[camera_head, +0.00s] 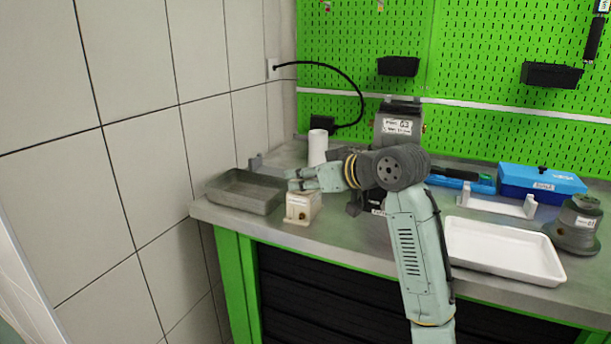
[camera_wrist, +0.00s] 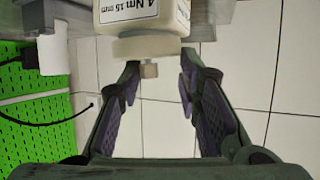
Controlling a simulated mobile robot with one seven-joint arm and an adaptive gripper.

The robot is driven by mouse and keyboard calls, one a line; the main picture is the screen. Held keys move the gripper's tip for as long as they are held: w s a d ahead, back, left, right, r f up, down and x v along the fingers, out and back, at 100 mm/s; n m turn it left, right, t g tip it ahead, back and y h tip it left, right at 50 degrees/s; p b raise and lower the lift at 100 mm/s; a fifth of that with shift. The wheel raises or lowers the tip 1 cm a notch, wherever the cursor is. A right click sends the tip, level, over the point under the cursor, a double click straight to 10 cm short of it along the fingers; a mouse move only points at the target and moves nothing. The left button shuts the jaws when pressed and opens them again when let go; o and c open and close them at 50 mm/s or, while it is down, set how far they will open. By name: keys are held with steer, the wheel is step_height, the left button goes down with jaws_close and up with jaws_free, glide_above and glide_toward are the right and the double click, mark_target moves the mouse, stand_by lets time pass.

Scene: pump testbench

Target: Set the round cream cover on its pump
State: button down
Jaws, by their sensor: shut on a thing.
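The cream pump (camera_head: 299,209) stands near the front left of the bench. In the wrist view it hangs upside down at the top as a cream body with a label (camera_wrist: 143,14). The round cream cover (camera_wrist: 147,48), with a small knob, shows at the pump's top. It looks level and against the pump or very close; I cannot tell if it is fully seated. My gripper (camera_head: 297,181) reaches in from the right just above the pump. Its fingers (camera_wrist: 160,75) are shut on the cover, one each side. In the head view the fingers hide most of the cover.
A grey tray (camera_head: 246,191) lies close left of the pump, and a white cylinder (camera_head: 318,147) stands behind. A grey pump (camera_head: 399,126) is at the back. A white tray (camera_head: 503,251), blue box (camera_head: 541,184) and dark round pump (camera_head: 577,224) are on the right.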

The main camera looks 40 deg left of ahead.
steer(key=shift+f, duration=0.1)
stand_by(0.4)
steer(key=shift+r+p, duration=0.6)
steer(key=shift+p, duration=0.4)
stand_by(0.7)
steer(key=shift+f, duration=0.65)
stand_by(0.5)
steer(key=shift+r, duration=0.25)
steer(key=shift+r+p, duration=0.4)
steer(key=shift+p, duration=0.35)
stand_by(0.9)
steer(key=shift+f+b, duration=0.3)
steer(key=shift+f, duration=0.3)
stand_by(0.7)
